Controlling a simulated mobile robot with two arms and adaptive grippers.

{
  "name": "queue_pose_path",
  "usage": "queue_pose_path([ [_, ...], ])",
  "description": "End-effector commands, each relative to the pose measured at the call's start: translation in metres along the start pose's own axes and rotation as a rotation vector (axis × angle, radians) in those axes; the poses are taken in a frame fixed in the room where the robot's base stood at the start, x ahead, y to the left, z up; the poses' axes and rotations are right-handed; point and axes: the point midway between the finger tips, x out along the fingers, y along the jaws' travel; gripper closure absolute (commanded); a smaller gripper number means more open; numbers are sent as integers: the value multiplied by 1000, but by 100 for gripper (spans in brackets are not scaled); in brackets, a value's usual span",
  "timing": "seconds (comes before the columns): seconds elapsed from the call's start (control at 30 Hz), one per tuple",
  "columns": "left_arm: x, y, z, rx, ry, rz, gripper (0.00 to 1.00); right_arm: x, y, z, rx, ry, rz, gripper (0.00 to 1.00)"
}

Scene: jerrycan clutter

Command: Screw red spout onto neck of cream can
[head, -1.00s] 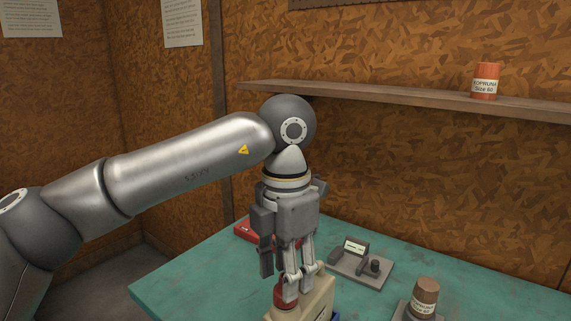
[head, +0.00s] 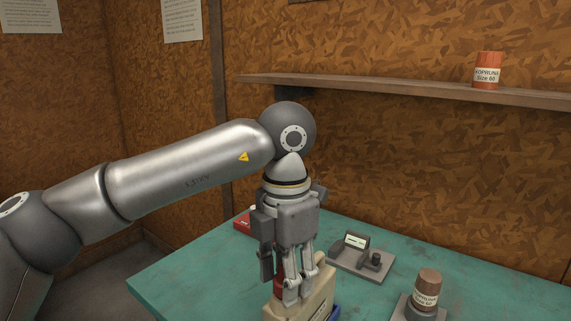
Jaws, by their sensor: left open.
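The cream can (head: 318,287) stands at the near edge of what I see of the table, its lower part cut off by the frame. The red spout (head: 279,286) is upright at the top of the can, partly hidden by my fingers. The neck is hidden, so I cannot tell how the spout sits on it. My left gripper (head: 296,293) points down over the can with its fingers at the spout, open. I cannot tell whether a finger touches it. My right gripper is out of view.
A grey device with a small display (head: 361,254) stands behind the can. A brown labelled tin (head: 428,287) stands at right on a grey base. A red object (head: 242,223) lies at the back left, and something blue (head: 335,313) is beside the can. A shelf (head: 400,88) holds an orange tin (head: 488,75).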

Motion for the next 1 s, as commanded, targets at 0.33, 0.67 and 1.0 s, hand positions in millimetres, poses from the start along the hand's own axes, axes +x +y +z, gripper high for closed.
queue_pose_path([
  [0.33,0,0,0,1,0,0,88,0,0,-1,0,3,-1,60],
  [0.67,0,0,0,105,1,-1,88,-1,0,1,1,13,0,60],
  [1.0,-1,0,0,294,1,-2,88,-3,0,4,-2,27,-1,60],
])
